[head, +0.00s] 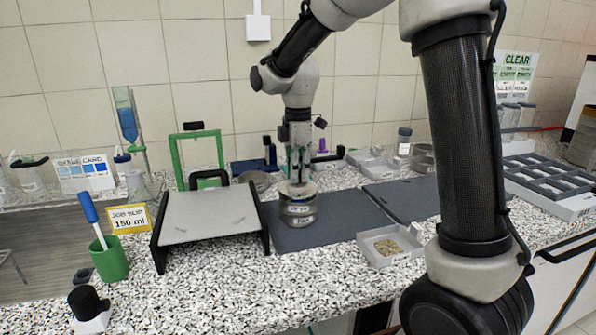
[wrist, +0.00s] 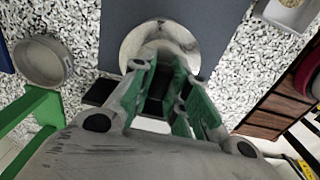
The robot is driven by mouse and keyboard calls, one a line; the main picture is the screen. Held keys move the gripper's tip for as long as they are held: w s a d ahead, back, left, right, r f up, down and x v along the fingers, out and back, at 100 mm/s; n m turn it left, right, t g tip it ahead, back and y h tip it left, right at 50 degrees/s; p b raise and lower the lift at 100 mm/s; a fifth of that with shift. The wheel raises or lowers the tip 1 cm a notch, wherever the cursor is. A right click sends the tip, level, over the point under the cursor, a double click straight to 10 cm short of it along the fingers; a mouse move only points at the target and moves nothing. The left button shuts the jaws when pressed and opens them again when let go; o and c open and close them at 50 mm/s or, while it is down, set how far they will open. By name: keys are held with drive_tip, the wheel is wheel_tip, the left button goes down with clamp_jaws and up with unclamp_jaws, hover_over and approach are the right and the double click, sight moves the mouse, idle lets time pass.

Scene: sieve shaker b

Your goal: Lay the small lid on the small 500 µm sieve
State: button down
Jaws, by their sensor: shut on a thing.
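A small metal sieve stack (head: 298,210) with pale labels stands upright on the dark grey mat (head: 335,222) in the head view. The shiny round small lid (head: 297,188) is at its top, and it also shows in the wrist view (wrist: 146,36). My gripper (head: 298,180) points straight down over the stack. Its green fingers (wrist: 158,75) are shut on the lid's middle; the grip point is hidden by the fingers. The lid looks level and at the sieve's rim, but I cannot tell whether it rests fully on it. The label's writing is too small to read.
A sloped grey stand (head: 210,215) is close left of the stack. A white tray of grainy sample (head: 390,245) is at front right. A round metal pan (wrist: 42,62) lies behind. A second dark mat (head: 410,197) to the right is mostly clear.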

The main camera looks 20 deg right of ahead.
drive_tip(key=shift+f, duration=0.6)
idle(0.8)
drive_tip(key=c, duration=1.3)
unclamp_jaws()
drive_tip(key=shift+r, duration=3.5)
